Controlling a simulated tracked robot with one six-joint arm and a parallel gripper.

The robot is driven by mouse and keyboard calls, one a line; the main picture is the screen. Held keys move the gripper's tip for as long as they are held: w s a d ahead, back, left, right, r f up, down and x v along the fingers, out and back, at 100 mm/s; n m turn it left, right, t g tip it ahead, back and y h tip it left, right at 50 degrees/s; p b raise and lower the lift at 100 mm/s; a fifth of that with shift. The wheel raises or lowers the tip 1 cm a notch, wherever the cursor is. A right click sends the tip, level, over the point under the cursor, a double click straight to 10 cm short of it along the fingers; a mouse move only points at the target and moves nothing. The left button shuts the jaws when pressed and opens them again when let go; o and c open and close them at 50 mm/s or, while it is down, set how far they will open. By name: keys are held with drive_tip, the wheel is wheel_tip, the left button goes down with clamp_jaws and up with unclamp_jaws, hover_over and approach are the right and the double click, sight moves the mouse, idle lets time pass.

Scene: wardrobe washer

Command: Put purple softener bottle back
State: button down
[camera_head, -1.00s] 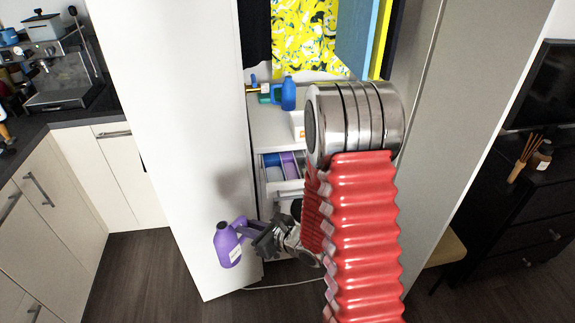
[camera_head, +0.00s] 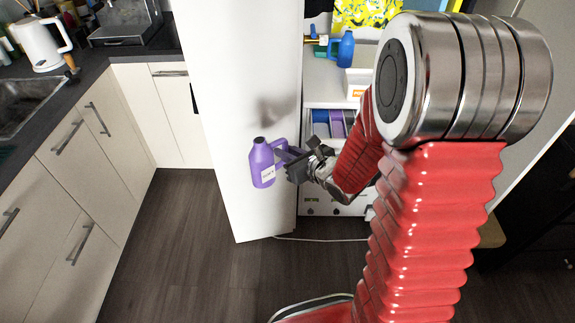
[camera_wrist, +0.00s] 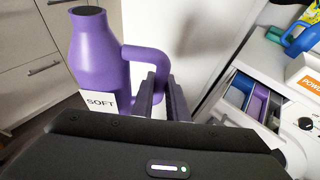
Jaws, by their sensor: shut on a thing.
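The purple softener bottle (camera_head: 262,166) hangs upright in the air in front of the white wardrobe door in the head view. My gripper (camera_head: 286,157) is shut on its handle, on the bottle's right side. In the wrist view the bottle (camera_wrist: 95,55) stands at the left with an open dark mouth and a "SOFT" label, and the two fingers (camera_wrist: 160,100) close on the handle. The bottle's lower part is hidden there by my gripper body.
The washer (camera_head: 322,199) stands in the wardrobe with its compartmented detergent drawer (camera_head: 332,124) pulled out. On top are a blue bottle (camera_head: 345,49) and a white box (camera_head: 357,84). The open wardrobe door (camera_head: 238,100) is close behind the bottle. Kitchen cabinets stand left; floor between is clear.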

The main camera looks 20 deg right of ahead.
sight(286, 142)
drive_tip(key=shift+m+h, duration=0.4)
wheel_tip(286, 142, up, 4)
drive_tip(key=shift+w+a, duration=0.1)
drive_tip(key=shift+w, duration=0.05)
